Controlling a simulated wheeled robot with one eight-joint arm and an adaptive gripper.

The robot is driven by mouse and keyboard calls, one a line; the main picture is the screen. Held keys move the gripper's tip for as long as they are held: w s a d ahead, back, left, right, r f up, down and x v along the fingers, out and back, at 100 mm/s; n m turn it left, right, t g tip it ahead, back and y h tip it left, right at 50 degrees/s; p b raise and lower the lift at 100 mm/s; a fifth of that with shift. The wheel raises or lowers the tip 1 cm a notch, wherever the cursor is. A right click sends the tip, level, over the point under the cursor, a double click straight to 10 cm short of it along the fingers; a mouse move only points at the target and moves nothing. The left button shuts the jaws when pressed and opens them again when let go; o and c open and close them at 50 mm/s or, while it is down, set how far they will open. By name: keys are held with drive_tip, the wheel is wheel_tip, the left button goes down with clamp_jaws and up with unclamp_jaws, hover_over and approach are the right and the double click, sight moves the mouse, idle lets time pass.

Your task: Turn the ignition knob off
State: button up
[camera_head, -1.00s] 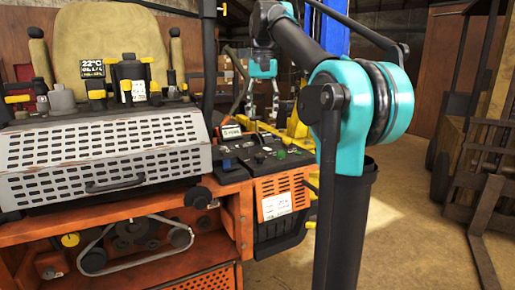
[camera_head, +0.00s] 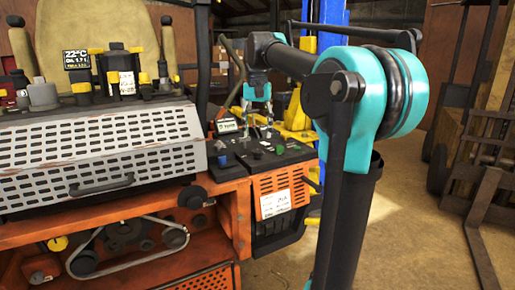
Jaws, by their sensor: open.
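The dark control panel (camera_head: 290,157) sits on the right side of the orange mower. It carries a green knob (camera_head: 280,150), a blue knob (camera_head: 222,161) and small dark controls (camera_head: 258,155) between them. I cannot tell which one is the ignition knob or how it is turned. My gripper (camera_head: 258,132) points down over the back of the panel, behind the small controls as seen here. Its fingers are apart, with nothing seen between them. The fingertips are small in this view, and I cannot tell whether they touch anything.
A small display (camera_head: 226,126) stands upright at the panel's back left, close to my gripper. A perforated grey cover (camera_head: 100,150), levers and a seat (camera_head: 100,30) are to the left. A blue post (camera_head: 330,25) rises behind. Open floor (camera_head: 415,230) lies to the right.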

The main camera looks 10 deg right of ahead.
sight(257, 150)
wheel_tip(257, 150, down, 6)
drive_tip(key=shift+f, duration=0.25)
drive_tip(key=c, duration=1.1)
drive_tip(key=shift+c, duration=0.2)
drive_tip(key=shift+n, duration=0.3)
drive_tip(key=n, duration=1.1)
drive_tip(key=shift+n, duration=0.3)
